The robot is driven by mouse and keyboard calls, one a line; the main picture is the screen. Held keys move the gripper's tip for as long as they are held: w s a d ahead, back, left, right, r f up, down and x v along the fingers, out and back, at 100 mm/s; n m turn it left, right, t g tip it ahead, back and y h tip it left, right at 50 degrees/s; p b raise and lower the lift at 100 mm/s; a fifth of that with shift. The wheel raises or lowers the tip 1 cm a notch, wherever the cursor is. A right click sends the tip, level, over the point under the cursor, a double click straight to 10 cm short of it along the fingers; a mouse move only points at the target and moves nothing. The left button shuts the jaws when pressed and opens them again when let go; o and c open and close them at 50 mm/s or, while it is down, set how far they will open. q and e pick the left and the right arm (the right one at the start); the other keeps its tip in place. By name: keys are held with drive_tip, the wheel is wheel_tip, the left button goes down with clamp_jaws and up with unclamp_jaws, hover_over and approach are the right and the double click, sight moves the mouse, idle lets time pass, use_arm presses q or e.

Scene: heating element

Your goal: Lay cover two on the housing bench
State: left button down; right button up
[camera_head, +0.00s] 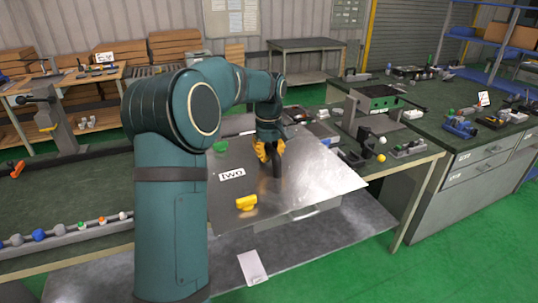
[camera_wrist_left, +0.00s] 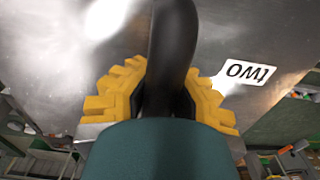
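Cover two is a shiny flat metal sheet (camera_head: 320,180) at the middle of the head view, with a white label reading TWO (camera_head: 232,175). The label shows upside down and also appears in the left wrist view (camera_wrist_left: 247,74). A dark curved handle (camera_head: 277,166) rises from the sheet; it fills the middle of the wrist view (camera_wrist_left: 172,45). My left gripper (camera_head: 268,150) has its yellow fingers on both sides of this handle, seemingly closed on it. The exact contact is hidden. My right gripper is not in view. The housing bench (camera_head: 345,222) shows partly under the sheet.
A yellow piece (camera_head: 246,203) sits on the sheet near its front edge. A white paper (camera_head: 252,267) lies in front. A green workbench (camera_head: 460,130) with tools stands at right. A rail of colored knobs (camera_head: 60,235) lies at left.

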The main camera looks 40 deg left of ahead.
use_arm(q)
drive_tip(key=s+d+f+m, duration=0.4)
drive_tip(key=d+f+m, duration=0.2)
drive_tip(key=d+f, duration=0.5)
drive_tip(key=s+d+f+m, duration=0.4)
drive_tip(key=d+f, duration=0.6)
drive_tip(key=d, duration=0.5)
drive_tip(key=m, duration=0.2)
drive_tip(key=shift+s+d+f+m, duration=0.2)
drive_tip(key=shift+d+f+m, duration=0.1)
drive_tip(key=shift+d+f, duration=0.05)
